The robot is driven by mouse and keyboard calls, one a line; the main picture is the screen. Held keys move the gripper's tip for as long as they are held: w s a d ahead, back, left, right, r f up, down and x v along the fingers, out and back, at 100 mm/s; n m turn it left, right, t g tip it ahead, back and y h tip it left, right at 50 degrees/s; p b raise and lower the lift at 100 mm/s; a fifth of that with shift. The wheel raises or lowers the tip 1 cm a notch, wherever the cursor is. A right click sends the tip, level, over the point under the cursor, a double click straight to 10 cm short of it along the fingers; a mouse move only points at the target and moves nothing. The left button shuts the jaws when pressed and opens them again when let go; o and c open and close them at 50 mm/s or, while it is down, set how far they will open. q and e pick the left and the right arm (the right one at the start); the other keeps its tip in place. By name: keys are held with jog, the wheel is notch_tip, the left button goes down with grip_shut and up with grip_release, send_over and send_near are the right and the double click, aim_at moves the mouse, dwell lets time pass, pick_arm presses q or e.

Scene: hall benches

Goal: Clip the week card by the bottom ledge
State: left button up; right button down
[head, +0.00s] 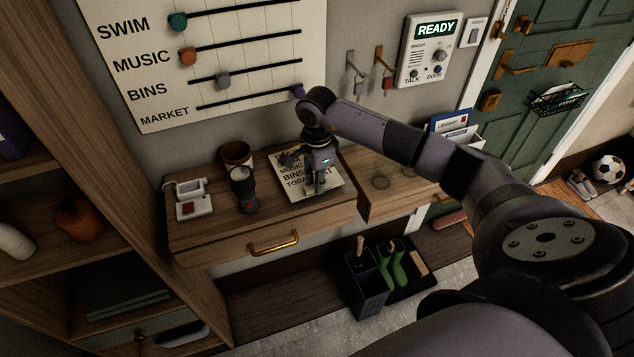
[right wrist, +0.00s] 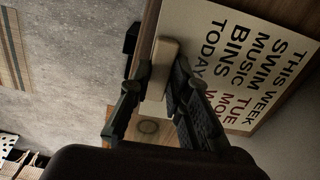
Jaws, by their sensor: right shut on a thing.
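The week card (head: 329,188) lies on the wooden bench top with its printed side up. In the right wrist view the card (right wrist: 268,55) shows black and red lettering, "THIS WEEK" to "TODAY". A pale, rounded ledge (right wrist: 161,66) runs along its "TODAY" edge. My right gripper (head: 314,190) is over the card's front part and hides some of the print. In the right wrist view its fingers (right wrist: 158,92) stand on either side of the pale ledge and are shut on it. My left gripper is not in view.
A drawer with a brass handle (head: 273,243) is below. A black bin (head: 366,283) and green boots (head: 399,262) are on the floor.

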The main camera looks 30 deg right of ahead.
jog(key=shift+r+p, duration=1.4)
jog(key=shift+r, duration=1.45)
jog(key=shift+f, duration=0.1)
